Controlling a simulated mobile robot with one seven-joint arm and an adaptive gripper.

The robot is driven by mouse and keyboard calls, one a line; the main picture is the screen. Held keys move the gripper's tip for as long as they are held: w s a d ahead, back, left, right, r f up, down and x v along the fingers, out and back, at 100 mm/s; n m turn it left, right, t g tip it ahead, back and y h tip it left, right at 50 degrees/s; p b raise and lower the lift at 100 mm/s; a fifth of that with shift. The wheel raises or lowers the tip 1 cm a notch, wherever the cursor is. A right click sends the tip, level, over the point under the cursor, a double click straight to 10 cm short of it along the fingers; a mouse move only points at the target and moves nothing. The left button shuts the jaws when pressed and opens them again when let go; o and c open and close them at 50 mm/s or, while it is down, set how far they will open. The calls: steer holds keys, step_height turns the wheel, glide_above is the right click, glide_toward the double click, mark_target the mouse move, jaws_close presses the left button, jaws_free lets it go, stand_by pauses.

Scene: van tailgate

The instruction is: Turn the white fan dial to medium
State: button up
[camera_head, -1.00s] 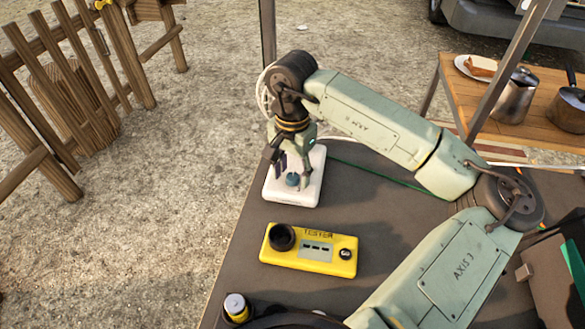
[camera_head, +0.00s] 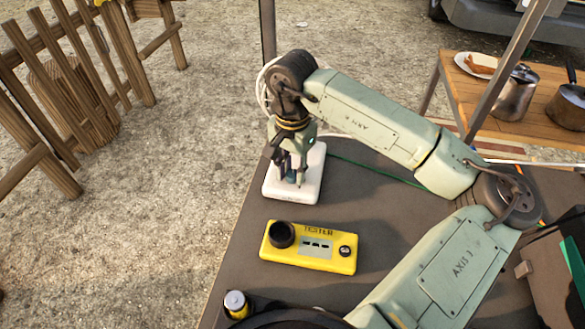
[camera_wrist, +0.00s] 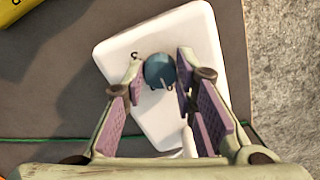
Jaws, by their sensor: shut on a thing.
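The white fan control box (camera_head: 283,191) lies flat near the far left edge of the dark table. Its round blue-teal dial (camera_wrist: 158,72) shows between my fingers in the wrist view, with a pale pointer line toward the bottom of that picture. A small dark mark is on the box beside the left finger; I cannot read any setting. My gripper (camera_head: 290,174) points down over the box and is shut on the dial, one finger pad on each side. In the head view the fingers mostly hide the dial.
A yellow tester (camera_head: 308,248) with a black knob lies in front of the box, and a small yellow-and-grey cylinder (camera_head: 236,304) is nearer. A green cable (camera_head: 375,171) runs right from the box. A wooden table (camera_head: 456,88) with a metal jug (camera_head: 515,96) stands behind.

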steer(key=shift+f+m+b, duration=0.15)
steer(key=shift+m+b, duration=0.15)
steer(key=shift+b, duration=0.35)
jaws_close()
steer(key=m+b, duration=0.1)
steer(key=b, duration=0.2)
steer(key=shift+f+m, duration=0.15)
steer(key=shift+m, duration=0.25)
steer(key=m+b, duration=0.6)
steer(key=m, duration=0.2)
steer(key=m+b, duration=0.2)
steer(key=shift+r+m, duration=0.2)
steer(key=shift+m, duration=0.2)
steer(key=m+b, duration=0.2)
steer(key=m, duration=0.2)
steer(key=shift+r, duration=0.1)
steer(key=shift+m, duration=0.3)
steer(key=o, duration=1.1)
jaws_free()
steer(key=shift+c, duration=0.2)
